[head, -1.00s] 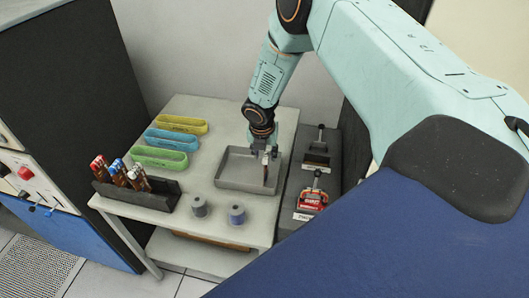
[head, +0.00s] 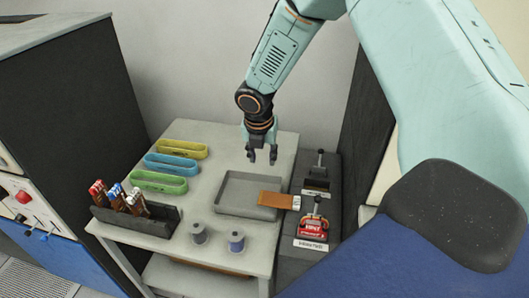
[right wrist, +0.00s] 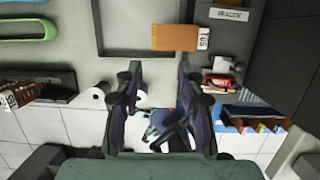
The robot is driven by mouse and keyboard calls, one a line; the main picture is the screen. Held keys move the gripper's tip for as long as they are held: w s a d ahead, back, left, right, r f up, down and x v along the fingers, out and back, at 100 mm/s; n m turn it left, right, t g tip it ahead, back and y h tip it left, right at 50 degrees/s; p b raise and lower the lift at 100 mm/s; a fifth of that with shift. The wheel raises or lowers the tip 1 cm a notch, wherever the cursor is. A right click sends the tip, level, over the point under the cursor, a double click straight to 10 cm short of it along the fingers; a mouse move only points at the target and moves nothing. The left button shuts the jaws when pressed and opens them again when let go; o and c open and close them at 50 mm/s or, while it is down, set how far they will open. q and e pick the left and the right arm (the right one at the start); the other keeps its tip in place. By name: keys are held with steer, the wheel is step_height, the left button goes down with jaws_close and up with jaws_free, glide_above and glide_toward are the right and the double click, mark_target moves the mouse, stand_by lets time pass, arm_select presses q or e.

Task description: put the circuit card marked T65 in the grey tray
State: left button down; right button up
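An orange-brown circuit card (head: 273,199) with a white label at its right end lies across the right rim of the grey tray (head: 221,194). Its left part is over the tray and its labelled end sticks out past the rim. In the right wrist view the card (right wrist: 175,37) has sideways label text that looks like T65, though it is small. The tray (right wrist: 140,53) is otherwise empty. My right gripper (head: 262,158) is open and empty, raised above the tray's back part, apart from the card. Its spread fingers (right wrist: 158,75) show in the wrist view. My left gripper is out of view.
A dark rack (head: 160,222) of several cards stands at the table's front left. Yellow, blue and green trays (head: 158,182) lie behind it. Two spools (head: 236,241) stand before the grey tray. A dark reader unit with a red device (head: 313,229) is at right.

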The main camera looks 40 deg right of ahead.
steer(key=s+a+f+m+g+y, duration=0.1)
steer(key=s+a+f+m+y, duration=0.1)
steer(key=s+a+f+m, duration=0.6)
steer(key=s+a+f+m+y, duration=0.1)
steer(key=s+a+f+m, duration=0.45)
steer(key=s, duration=0.35)
steer(key=s+f+m+h, duration=0.1)
steer(key=s+f+m, duration=0.1)
steer(key=s+m, duration=1.1)
steer(key=s, duration=0.3)
steer(key=shift+s+f+m+g, duration=0.15)
steer(key=shift+s+m+g, duration=0.15)
steer(key=shift+m+g, duration=0.1)
step_height(320, 180, down, 18)
steer(key=b, duration=1.8)
steer(key=shift+f, duration=0.15)
